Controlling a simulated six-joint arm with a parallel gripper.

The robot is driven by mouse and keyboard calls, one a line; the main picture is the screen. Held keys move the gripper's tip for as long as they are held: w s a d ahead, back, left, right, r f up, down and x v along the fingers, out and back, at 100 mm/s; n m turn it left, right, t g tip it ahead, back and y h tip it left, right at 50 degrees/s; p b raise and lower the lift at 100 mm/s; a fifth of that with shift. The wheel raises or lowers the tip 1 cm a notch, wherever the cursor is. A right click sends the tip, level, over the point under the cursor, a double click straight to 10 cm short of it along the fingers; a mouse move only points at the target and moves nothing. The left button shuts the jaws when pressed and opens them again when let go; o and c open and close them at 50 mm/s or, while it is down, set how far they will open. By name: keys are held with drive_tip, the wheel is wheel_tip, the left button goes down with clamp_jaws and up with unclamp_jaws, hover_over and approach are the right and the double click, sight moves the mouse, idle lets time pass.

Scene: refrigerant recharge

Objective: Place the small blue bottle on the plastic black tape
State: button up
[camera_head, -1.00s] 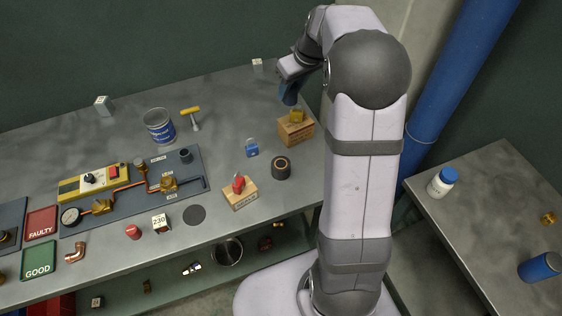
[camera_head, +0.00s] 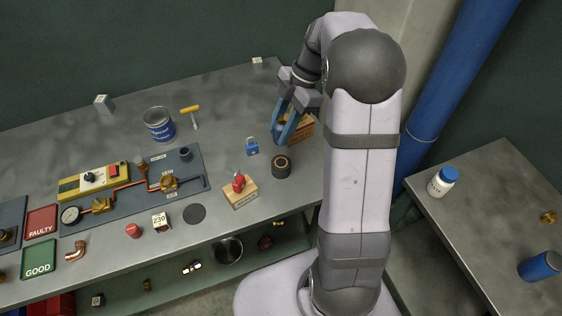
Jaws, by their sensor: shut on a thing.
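The black tape (camera_head: 281,167) is a dark roll with a tan ring, lying near the right end of the bench. My gripper (camera_head: 283,138) is low over the bench behind the tape, its blue fingers in front of the wooden block (camera_head: 306,131). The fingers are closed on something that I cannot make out. A blue cylinder (camera_head: 540,266) with a dark end is on the right table, and a white bottle with a blue cap (camera_head: 442,181) stands there too. I cannot tell which blue thing is the small blue bottle. Nothing shows on the tape.
A blue padlock (camera_head: 251,147) lies left of my gripper. A wooden stand with a red item (camera_head: 240,193) is left of the tape. A blue-labelled can (camera_head: 159,124) and a yellow-handled tool (camera_head: 191,114) stand behind. A dark disc (camera_head: 195,214) lies at the front.

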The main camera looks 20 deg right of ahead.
drive_tip(key=shift+f+p, duration=0.3)
drive_tip(key=shift+f, duration=0.25)
drive_tip(key=p, duration=0.3)
hover_over(275, 166)
drive_tip(key=d, duration=0.2)
drive_tip(key=shift+w+f, duration=0.15)
drive_tip(key=shift+f, duration=2.1)
drive_tip(key=shift+w+f, duration=0.1)
drive_tip(key=shift+f, duration=2.1)
drive_tip(key=shift+f, duration=0.1)
drive_tip(key=o, duration=1.1)
